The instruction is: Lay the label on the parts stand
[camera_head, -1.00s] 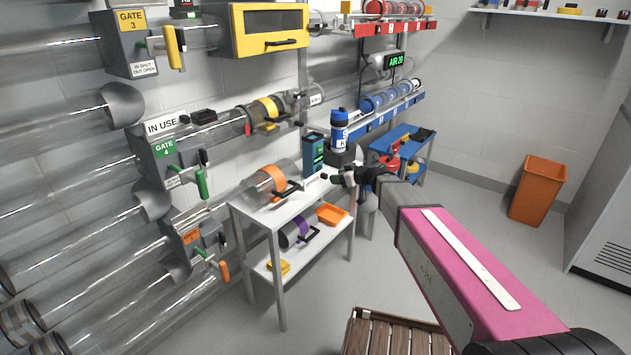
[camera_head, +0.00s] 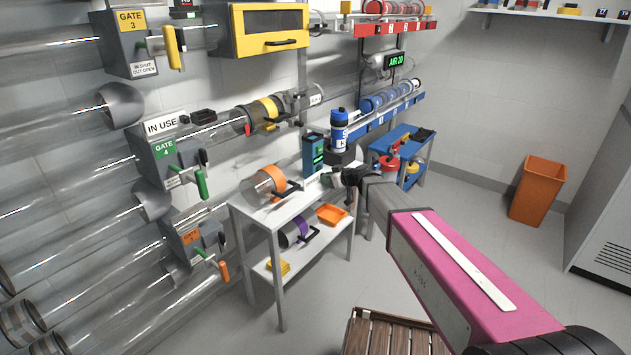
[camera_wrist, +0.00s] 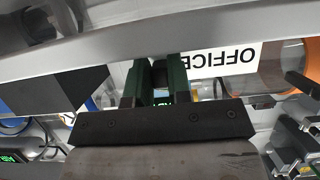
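The label is a white strip reading OFFICE (camera_wrist: 225,58), seen upside down in the wrist view. My gripper (camera_wrist: 160,78) has its two dark green fingers close on either side of a small black piece at the label; the fingers hide part of the label. In the head view my gripper (camera_head: 328,181) is at the right end of the parts stand (camera_head: 246,211), a white two-level table, with the label (camera_head: 312,186) at its top. I cannot tell whether the label touches the top.
On the stand's top are a clear canister with an orange band (camera_head: 268,182), a teal box (camera_head: 313,152) and a blue bottle (camera_head: 339,132). The lower shelf holds a purple-banded canister (camera_head: 293,232), an orange tray (camera_head: 331,214) and yellow pieces (camera_head: 279,266). A wooden crate (camera_head: 398,335) stands in front.

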